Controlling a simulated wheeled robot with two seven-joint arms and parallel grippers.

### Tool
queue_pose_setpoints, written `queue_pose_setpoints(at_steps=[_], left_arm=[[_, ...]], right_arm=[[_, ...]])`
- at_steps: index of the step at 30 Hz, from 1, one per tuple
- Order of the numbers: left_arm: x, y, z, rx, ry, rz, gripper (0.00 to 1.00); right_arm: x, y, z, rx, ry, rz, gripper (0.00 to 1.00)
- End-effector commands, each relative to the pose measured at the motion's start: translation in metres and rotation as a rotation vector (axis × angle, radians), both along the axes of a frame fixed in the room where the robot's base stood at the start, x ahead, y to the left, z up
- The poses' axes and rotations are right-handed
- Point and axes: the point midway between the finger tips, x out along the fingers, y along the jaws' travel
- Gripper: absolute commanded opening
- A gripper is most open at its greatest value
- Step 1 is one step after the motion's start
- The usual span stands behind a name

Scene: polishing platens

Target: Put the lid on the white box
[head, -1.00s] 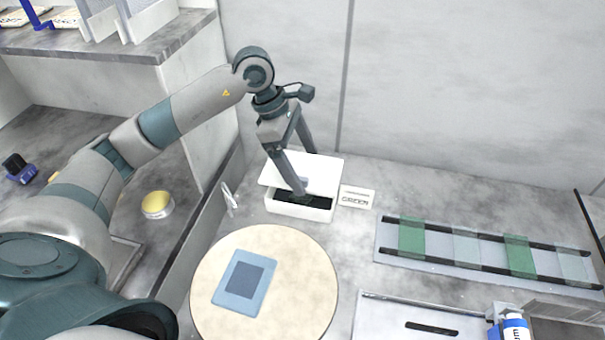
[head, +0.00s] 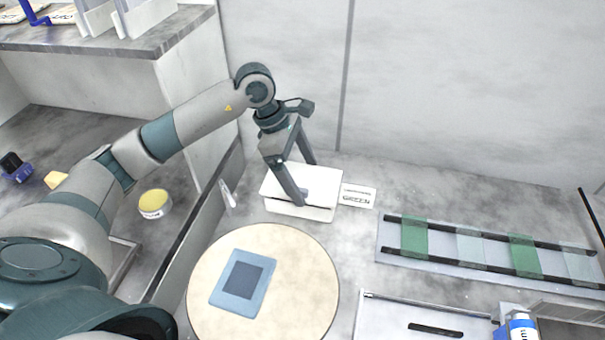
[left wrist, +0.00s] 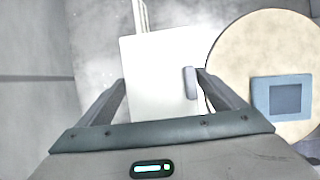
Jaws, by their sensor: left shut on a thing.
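The white lid (head: 322,187) lies flat over the top of the white box (head: 300,213), and its near edge runs along the box's front wall. I cannot tell whether it is fully seated. My left gripper (head: 306,184) reaches down from above with one finger at the near side of the lid and one at the far side, shut on the lid. The box's inside is hidden. My right gripper is not in view.
A round cream platen (head: 210,300) with a blue square piece (head: 245,283) lies in front. A rack with green strips (head: 470,258) is at the right. A low wall (head: 205,215) runs along the left.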

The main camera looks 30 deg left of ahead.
Motion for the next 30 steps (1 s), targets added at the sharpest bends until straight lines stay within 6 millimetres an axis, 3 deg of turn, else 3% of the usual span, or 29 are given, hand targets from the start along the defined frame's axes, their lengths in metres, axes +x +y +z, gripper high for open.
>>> queue_pose_setpoints(at_steps=[12,13,14,23,30], left_arm=[[0.0,0.0,-0.005,-0.001,-0.001,0.0,0.64],[0.0,0.0,-0.005,0.0,0.0,0.0,0.97],[0.0,0.0,-0.005,0.0,0.0,0.0,1.0],[0.0,0.0,-0.004,0.0,0.0,0.0,1.0],[0.0,0.0,0.005,0.0,0.0,0.0,1.0]], right_arm=[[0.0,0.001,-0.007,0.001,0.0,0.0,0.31],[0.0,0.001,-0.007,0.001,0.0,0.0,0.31],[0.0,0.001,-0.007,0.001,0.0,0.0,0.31],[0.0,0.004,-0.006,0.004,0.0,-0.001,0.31],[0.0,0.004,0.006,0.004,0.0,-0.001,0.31]])
